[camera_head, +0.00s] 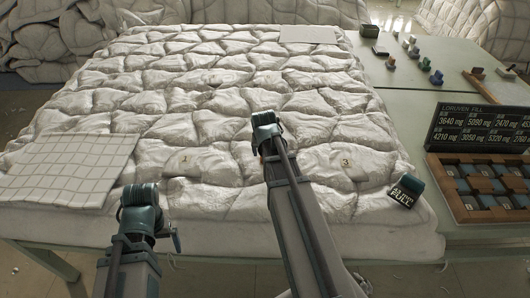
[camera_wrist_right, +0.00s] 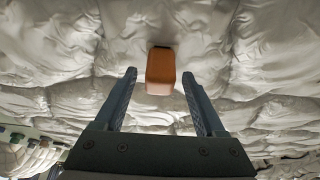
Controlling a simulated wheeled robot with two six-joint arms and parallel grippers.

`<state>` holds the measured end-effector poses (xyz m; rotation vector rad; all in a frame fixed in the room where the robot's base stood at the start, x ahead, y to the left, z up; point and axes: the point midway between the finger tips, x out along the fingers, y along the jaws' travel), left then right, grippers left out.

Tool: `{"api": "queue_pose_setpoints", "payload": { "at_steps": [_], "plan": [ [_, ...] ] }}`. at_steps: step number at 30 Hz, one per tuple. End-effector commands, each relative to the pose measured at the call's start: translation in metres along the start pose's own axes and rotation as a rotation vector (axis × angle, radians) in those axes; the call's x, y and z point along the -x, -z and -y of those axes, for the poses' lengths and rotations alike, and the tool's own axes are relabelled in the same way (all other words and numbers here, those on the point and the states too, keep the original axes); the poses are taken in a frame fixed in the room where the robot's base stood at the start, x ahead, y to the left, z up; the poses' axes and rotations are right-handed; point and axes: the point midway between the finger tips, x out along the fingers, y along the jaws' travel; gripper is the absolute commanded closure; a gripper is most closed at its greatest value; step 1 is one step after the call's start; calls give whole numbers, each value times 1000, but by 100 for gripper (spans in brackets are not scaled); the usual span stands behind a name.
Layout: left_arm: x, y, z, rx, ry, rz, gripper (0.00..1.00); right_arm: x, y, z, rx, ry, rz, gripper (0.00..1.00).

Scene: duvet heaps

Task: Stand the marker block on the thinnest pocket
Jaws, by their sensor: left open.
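An orange-brown block (camera_wrist_right: 160,70), which may be the marker block, shows in the right wrist view in front of the wrinkled white duvet. My right gripper (camera_wrist_right: 159,75) is open around it, with a gap on each side. In the head view my right gripper (camera_head: 265,122) is over the middle of the quilted duvet (camera_head: 160,95), and I cannot make out the block there. Pocket tags 1 (camera_head: 184,158) and 3 (camera_head: 345,162) lie on the near pockets; my right arm covers the area between them. My left gripper (camera_head: 140,195) is open over the near left edge.
A gridded white panel (camera_head: 65,170) lies at the left, and a pale flat sheet (camera_head: 307,35) at the back. A dark lettered tag with a teal part (camera_head: 405,192) is at the near right corner. The green side table (camera_head: 415,105) holds small objects, a fill display (camera_head: 480,127) and a compartment tray (camera_head: 440,190).

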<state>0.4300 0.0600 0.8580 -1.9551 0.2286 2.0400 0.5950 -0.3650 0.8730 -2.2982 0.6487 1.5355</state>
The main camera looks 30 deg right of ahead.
Motion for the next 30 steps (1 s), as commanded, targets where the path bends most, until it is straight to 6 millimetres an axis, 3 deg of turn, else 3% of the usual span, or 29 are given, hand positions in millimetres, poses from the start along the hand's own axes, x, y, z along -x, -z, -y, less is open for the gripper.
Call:
{"api": "queue_pose_setpoints", "payload": {
  "at_steps": [14, 20, 30],
  "plan": [
    [10, -1, 1, 0, 0, 0, 0, 10, 2, 0, 0, 0, 0, 28],
    [32, -2, 3, 0, 0, 0, 0, 34, 2, 0, 1, 0, 0, 28],
    [82, -5, 8, 0, 0, 0, 0, 89, 3, 0, 1, 0, 0, 28]
  ]
}}
